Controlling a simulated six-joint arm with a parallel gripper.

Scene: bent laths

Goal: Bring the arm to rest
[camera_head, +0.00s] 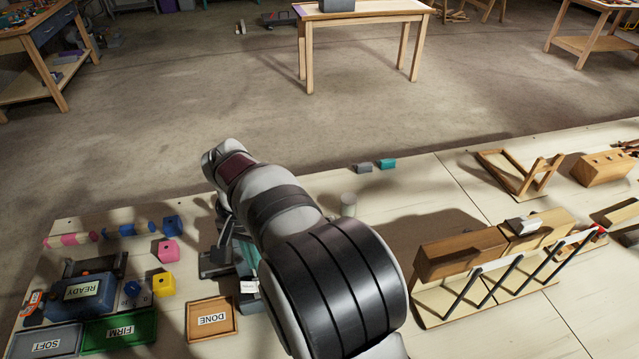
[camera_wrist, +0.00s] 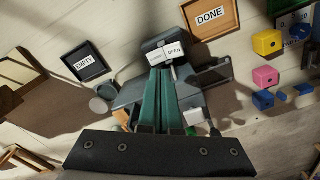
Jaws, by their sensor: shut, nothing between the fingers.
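My arm reaches in the head view from the bottom middle up and left over the bench, with its wrist bent downward at the far end. My gripper (camera_head: 224,230) hangs below that wrist, partly hidden by the arm, shut and empty. It is over or beside a grey and teal fixture (camera_head: 246,256); the gap cannot be told. In the wrist view the fixture's teal bars (camera_wrist: 168,98) and its grey block with an OPEN label (camera_wrist: 174,51) lie ahead of my dark bolted plate (camera_wrist: 160,154). The fingertips are not clear there.
A DONE tray (camera_head: 232,327), a green FIRM tray (camera_head: 88,343) and a blue READY container (camera_head: 112,298) stand left. Pink (camera_head: 168,251) and yellow (camera_head: 163,284) blocks lie near them. A wooden beam with dark rods (camera_head: 455,258) stands right. An EMPTY tray (camera_wrist: 98,70) shows in the wrist view.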

